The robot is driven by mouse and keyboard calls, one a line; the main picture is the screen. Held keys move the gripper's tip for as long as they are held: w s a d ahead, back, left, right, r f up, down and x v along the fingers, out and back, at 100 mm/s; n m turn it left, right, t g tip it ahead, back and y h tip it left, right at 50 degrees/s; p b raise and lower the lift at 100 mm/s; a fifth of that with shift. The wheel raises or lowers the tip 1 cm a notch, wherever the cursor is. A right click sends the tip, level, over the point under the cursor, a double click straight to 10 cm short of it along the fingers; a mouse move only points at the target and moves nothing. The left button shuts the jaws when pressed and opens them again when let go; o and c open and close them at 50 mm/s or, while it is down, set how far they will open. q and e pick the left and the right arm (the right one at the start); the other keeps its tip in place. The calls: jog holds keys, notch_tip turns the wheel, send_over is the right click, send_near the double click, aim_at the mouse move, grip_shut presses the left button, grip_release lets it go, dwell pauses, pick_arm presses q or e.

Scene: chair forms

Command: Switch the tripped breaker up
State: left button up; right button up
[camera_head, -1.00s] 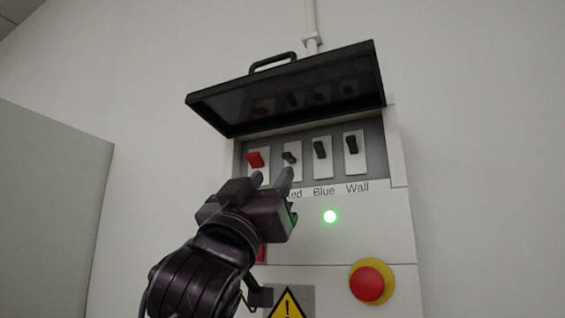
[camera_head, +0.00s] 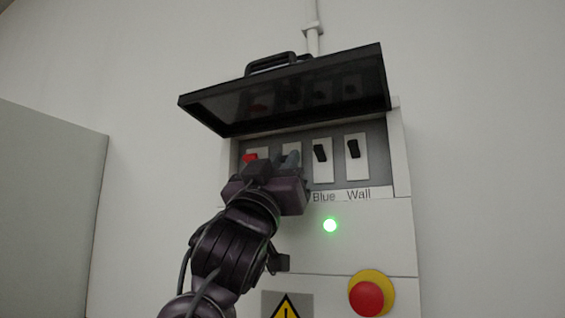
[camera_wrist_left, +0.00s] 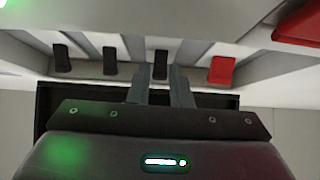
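The breaker box has a row of switches. The red switch (camera_head: 250,157) is at the left; the black Blue switch (camera_head: 320,153) and Wall switch (camera_head: 353,149) stand tilted up. The switch labelled Red is hidden behind my gripper in the head view; in the wrist view this black switch (camera_wrist_left: 160,65) sits between my fingertips. My left gripper (camera_head: 286,159) is at the panel, its fingers apart on either side of that switch, also in the wrist view (camera_wrist_left: 160,80). I cannot tell whether they touch it. My right gripper is not in view.
The black cover (camera_head: 290,92) is lifted open above the switches and overhangs them. Below are a green light (camera_head: 330,225), a red emergency button (camera_head: 367,298) on yellow, and a warning sign (camera_head: 287,307). A grey panel (camera_head: 50,200) stands at the left.

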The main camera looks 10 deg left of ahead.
pick_arm(q)
grip_shut()
jog(key=shift+r+g+p, duration=0.4)
jog(key=shift+r+p, duration=0.05)
jog(key=shift+p, duration=0.45)
jog(key=g+p, duration=0.1)
jog(key=p, duration=0.1)
jog(key=r+g+y+p, duration=0.1)
jog(key=p, duration=0.1)
jog(key=shift+s+g, duration=0.1)
jog(key=shift+g, duration=0.2)
jog(key=shift+g+y+p, duration=0.3)
jog(key=shift+g+p, duration=0.2)
jog(key=shift+p, duration=0.1)
jog(key=shift+g, duration=0.3)
